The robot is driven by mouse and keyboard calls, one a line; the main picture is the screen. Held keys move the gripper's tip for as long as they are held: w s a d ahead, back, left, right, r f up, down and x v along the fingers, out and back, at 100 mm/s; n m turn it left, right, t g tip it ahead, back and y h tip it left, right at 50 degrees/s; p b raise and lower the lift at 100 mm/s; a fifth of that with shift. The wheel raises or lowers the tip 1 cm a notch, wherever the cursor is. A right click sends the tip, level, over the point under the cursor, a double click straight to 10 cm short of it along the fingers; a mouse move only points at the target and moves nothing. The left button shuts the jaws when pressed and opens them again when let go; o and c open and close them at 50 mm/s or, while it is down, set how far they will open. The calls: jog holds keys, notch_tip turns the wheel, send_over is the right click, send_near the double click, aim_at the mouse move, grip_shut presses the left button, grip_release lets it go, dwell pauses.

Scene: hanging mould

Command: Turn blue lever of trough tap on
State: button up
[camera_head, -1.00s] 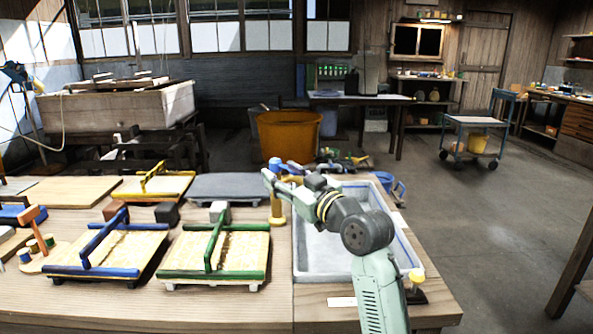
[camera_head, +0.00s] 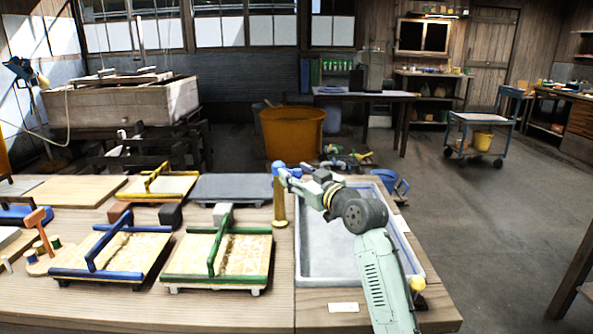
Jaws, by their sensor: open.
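The trough (camera_head: 330,275) is a grey-white basin set in the right end of the wooden bench. The tap (camera_head: 280,207) is a brass-yellow post at the trough's back left edge, with a blue part (camera_head: 276,168) at its top that looks like the lever. My gripper (camera_head: 283,174) is open at the tap's top, right by the blue part. Its fingers are small and overlap the tap, so I cannot tell whether they touch or surround the lever. My arm reaches over the trough and hides part of its right side.
A green-handled mould (camera_head: 215,262) and a blue-handled mould (camera_head: 110,252) lie left of the trough. A yellow-handled mould (camera_head: 160,187) and a grey slab (camera_head: 245,188) lie behind. An orange tub (camera_head: 291,133) stands beyond the bench.

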jog(key=shift+w+a, duration=0.15)
jog(key=shift+w, duration=0.05)
grip_shut()
dwell(0.6)
